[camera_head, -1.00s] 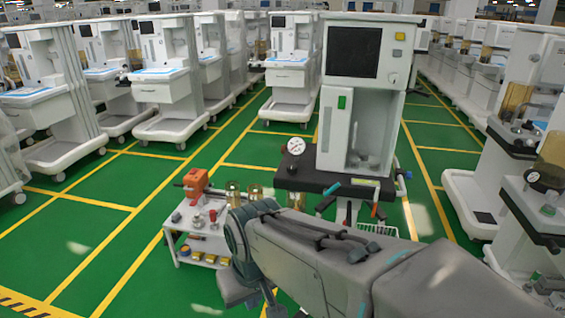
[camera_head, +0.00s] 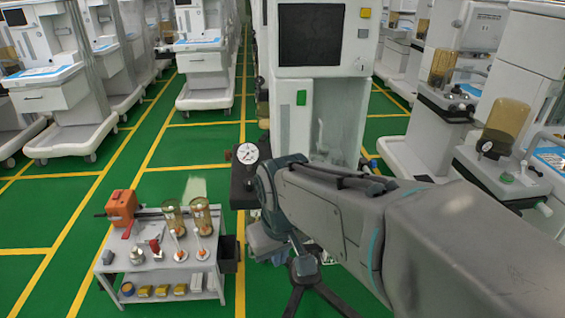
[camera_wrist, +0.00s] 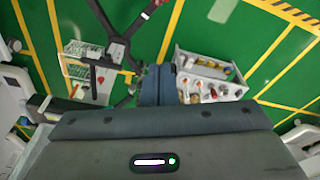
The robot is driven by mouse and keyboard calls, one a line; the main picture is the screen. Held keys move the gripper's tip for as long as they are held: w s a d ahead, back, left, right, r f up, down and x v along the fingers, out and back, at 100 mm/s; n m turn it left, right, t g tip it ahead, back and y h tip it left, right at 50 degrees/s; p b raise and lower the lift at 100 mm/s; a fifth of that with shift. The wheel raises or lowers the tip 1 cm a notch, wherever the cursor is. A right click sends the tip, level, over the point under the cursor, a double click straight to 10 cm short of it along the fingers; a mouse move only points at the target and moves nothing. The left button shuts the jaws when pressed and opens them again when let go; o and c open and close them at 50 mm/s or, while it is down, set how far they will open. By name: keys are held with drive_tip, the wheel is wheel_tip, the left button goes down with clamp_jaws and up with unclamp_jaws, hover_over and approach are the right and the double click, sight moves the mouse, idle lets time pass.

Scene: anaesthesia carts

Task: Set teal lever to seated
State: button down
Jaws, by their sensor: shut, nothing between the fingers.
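My gripper (camera_wrist: 158,72) shows in the wrist view with its two dark fingers together and nothing between them, pointing down over the floor. In the head view my arm reaches across the front of the white anaesthesia machine (camera_head: 330,120). It covers most of the machine's dark work shelf (camera_head: 241,192) and whatever is on it. A round white gauge (camera_head: 247,153) shows at the shelf's left end. I cannot make out a teal lever for certain in either current view.
A low grey cart (camera_head: 150,268) with an orange tool (camera_head: 121,207), amber jars (camera_head: 200,217) and small parts stands left of my arm. It also shows in the wrist view (camera_wrist: 212,92). A black legged base (camera_wrist: 120,45) stands nearby. Green floor is clear farther left.

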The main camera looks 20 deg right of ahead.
drive_tip(key=w+d+r+n+g+p, duration=0.1)
drive_tip(key=w+d+r+n+p, duration=0.25)
drive_tip(key=w, duration=0.55)
drive_tip(key=w+d+r+n+g+p, duration=0.1)
drive_tip(key=w+d+r+n+p, duration=0.2)
drive_tip(key=w, duration=0.5)
drive_tip(key=w+d+f+n+g+p, duration=0.2)
drive_tip(key=w+d+n+p, duration=0.35)
drive_tip(key=w, duration=0.55)
drive_tip(key=shift+s+d+f+p, duration=0.45)
drive_tip(key=shift+d+f, duration=0.25)
drive_tip(key=shift+f, duration=1.35)
drive_tip(key=shift+s+d+f+p, duration=0.3)
drive_tip(key=shift+s+d+f, duration=0.35)
drive_tip(key=shift+f, duration=1.35)
drive_tip(key=shift+s+d+f+p, duration=0.4)
drive_tip(key=shift+d+f, duration=0.4)
drive_tip(key=shift+f, duration=1.25)
drive_tip(key=shift+a, duration=0.1)
